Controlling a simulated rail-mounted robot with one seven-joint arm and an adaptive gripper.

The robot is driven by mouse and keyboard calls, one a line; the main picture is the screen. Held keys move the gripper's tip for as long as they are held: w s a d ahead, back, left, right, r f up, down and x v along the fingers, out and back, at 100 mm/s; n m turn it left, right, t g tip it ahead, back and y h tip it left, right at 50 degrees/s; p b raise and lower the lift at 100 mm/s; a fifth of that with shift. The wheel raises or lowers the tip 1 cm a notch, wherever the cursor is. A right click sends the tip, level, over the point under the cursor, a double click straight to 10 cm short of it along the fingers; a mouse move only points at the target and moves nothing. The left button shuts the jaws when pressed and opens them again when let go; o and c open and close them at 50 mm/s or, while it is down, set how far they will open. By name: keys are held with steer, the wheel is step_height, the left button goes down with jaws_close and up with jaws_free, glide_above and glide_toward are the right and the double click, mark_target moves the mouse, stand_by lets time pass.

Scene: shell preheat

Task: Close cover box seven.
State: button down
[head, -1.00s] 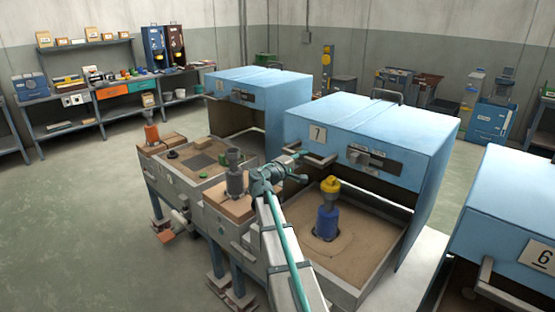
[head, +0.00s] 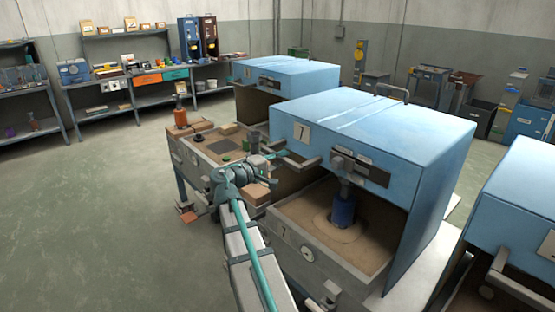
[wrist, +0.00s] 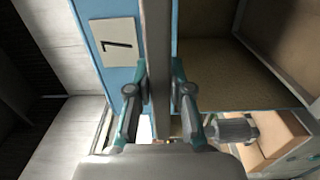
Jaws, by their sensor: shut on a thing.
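The blue cover of box seven (head: 370,115) carries a white plate with a 7 (head: 303,133), also in the wrist view (wrist: 114,45). Its front edge stands above the sand-filled base (head: 290,212), leaving an open gap. A blue cylinder (head: 342,211) stands in the sand; its upper part is overlapped by the cover's front fittings. My gripper (head: 276,158) is at the cover's grey bar handle (head: 306,163). In the wrist view, my gripper's fingers (wrist: 158,78) are shut on the handle (wrist: 158,35), one on each side.
Another blue cover (head: 515,205) is close at the right. A workbench with shelves (head: 150,78) lines the back wall. The floor at the left is clear.

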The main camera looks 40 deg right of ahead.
steer(key=shift+s+a+f, duration=0.1)
steer(key=shift+f, duration=0.05)
steer(key=c, duration=1)
jaws_free()
steer(key=shift+a, duration=0.15)
steer(key=shift+c, duration=0.2)
steer(key=shift+a, duration=0.1)
steer(key=a, duration=1.1)
steer(key=shift+w+a, duration=0.4)
